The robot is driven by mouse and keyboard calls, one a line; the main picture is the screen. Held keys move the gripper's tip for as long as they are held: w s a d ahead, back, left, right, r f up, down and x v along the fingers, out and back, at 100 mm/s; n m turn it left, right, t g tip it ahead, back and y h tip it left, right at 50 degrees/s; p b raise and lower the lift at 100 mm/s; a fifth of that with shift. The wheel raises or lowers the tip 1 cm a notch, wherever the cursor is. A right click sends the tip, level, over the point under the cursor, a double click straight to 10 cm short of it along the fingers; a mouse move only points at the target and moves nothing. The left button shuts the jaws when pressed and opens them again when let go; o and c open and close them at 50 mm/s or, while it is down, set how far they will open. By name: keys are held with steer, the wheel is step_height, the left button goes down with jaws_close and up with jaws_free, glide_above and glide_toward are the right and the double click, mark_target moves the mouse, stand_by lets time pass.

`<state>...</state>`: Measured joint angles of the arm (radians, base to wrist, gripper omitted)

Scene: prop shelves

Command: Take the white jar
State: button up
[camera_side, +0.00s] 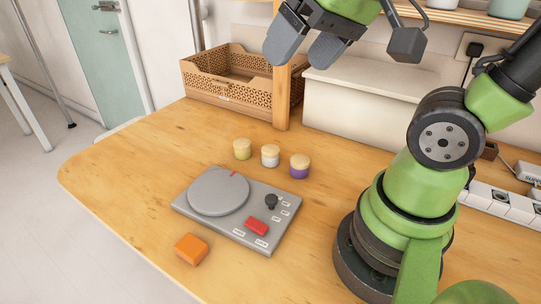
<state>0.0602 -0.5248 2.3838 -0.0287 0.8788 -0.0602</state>
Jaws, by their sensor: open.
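The white jar (270,157) stands upright on the wooden table, with a pale wood-coloured lid. It is the middle one of three small jars in a row. A yellow-green jar (242,149) stands to its left and a purple jar (300,167) to its right, each apart from it. My gripper (300,50) is high above the table, up and to the right of the white jar, with its two grey fingers apart and nothing between them.
A grey turntable device (265,245) with a red button lies in front of the jars. An orange block (190,249) lies near the front edge. A wooden post (282,105) and a perforated crate (215,97) stand behind. The table's left side is clear.

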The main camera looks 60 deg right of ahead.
steer(key=w+d+f+g+h, duration=0.1)
steer(key=w+d+f, duration=0.1)
steer(key=w, duration=0.2)
steer(key=w+d+f+g, duration=0.1)
steer(key=w+d+f, duration=0.1)
steer(key=w+d, duration=0.15)
steer(key=n+g, duration=0.2)
steer(key=g, duration=0.2)
glide_above(271, 149)
step_height(271, 149, down, 15)
steer(key=f, duration=0.5)
steer(key=shift+d+f, duration=0.2)
steer(key=shift+d, duration=0.05)
steer(key=shift+a+f, duration=0.15)
steer(key=shift+f, duration=1.35)
steer(key=shift+a+f, duration=0.1)
steer(key=shift+f, duration=1.4)
steer(key=c, duration=1)
steer(key=shift+r, duration=0.1)
